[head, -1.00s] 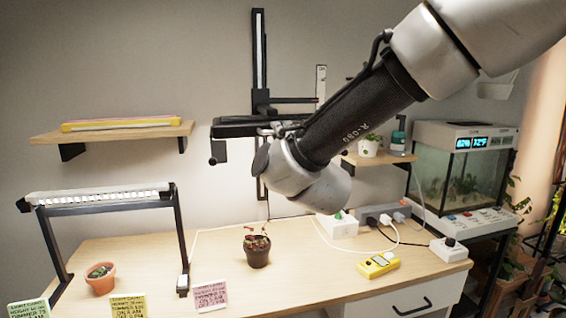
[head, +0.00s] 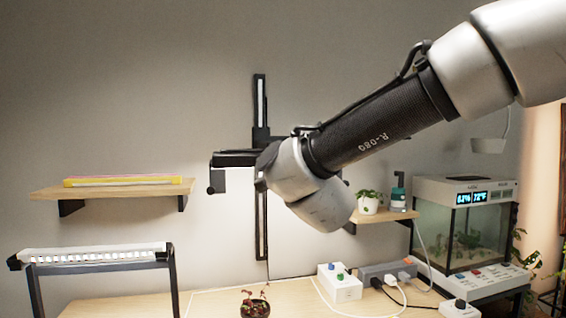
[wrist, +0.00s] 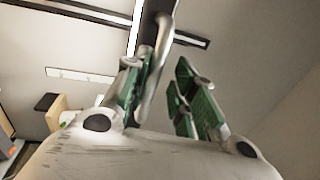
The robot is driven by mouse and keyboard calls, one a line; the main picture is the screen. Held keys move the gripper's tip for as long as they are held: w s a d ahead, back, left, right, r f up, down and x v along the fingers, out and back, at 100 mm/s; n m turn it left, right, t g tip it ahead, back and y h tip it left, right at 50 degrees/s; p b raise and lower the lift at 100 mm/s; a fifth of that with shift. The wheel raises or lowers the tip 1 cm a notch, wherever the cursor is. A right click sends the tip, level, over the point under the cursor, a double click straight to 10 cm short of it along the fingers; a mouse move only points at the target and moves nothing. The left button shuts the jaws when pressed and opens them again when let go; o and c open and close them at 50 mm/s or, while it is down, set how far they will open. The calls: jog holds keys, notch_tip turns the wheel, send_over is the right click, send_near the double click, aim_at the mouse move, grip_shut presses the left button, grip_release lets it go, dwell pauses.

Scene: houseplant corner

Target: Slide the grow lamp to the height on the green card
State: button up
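The grow lamp (head: 232,158) is a black horizontal bar on a carriage on the tall dark wall rail (head: 261,230). It sits in the upper part of the rail. My gripper (wrist: 159,68) is at the lamp; in the head view it is mostly hidden behind my wrist. In the wrist view its green-padded fingers are apart. A grey curved rod (wrist: 156,72) lies between them, close to the left finger, with a gap to the right finger. I cannot tell if it touches the left one. The green card is out of view.
A wooden shelf (head: 112,190) stands left of the rail, another (head: 385,216) right of it. A low light stand (head: 95,256), a small plant (head: 254,303) and a white socket box (head: 340,285) are on the desk. A fish tank (head: 465,225) is at right.

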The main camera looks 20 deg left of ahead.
jog(key=shift+f, duration=0.2)
jog(key=v, duration=1.2)
jog(key=shift+d+r, duration=0.1)
jog(key=shift+r, duration=0.05)
